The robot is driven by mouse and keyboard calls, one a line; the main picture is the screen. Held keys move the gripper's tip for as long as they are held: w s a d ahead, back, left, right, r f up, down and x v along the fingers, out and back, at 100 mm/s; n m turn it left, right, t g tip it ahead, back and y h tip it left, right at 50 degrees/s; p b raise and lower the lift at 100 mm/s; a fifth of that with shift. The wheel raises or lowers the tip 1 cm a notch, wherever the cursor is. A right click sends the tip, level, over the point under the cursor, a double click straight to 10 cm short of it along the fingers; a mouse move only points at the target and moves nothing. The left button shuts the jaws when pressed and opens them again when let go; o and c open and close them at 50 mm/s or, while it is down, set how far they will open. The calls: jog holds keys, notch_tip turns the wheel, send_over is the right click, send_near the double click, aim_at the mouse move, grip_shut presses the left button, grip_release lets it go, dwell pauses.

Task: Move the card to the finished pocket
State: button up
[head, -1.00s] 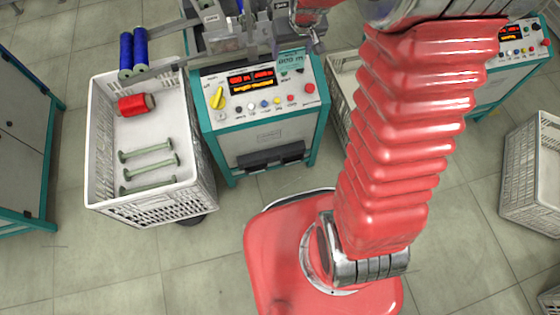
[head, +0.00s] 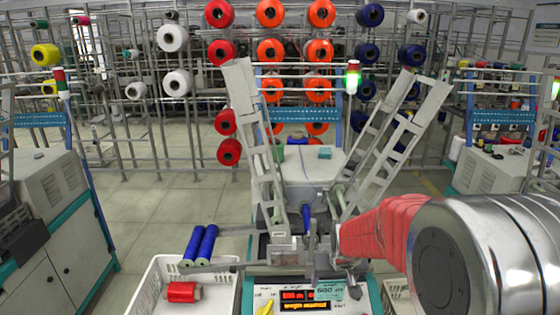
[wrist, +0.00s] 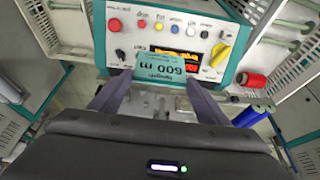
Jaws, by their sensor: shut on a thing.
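The card (wrist: 167,72) is a small teal rectangle with dark print reading 600 m, upside down in the wrist view. My gripper (wrist: 160,80) is shut on it, one finger at each side. The card also shows in the head view (head: 330,290), held in front of the upper right of the winder's control panel (head: 292,301), beside its lit display. Whether it touches the panel cannot be told. I cannot make out the finished pocket in the current views.
A white crate (head: 158,279) left of the panel holds a red bobbin (head: 183,292); blue bobbins (head: 199,245) lie by its back edge. Grey metal frames (head: 262,150) rise behind the panel. A yellow knob (wrist: 221,54) and several buttons stick out from the panel.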

dwell(0.5)
jog(key=d, duration=0.7)
jog(key=shift+a, duration=0.1)
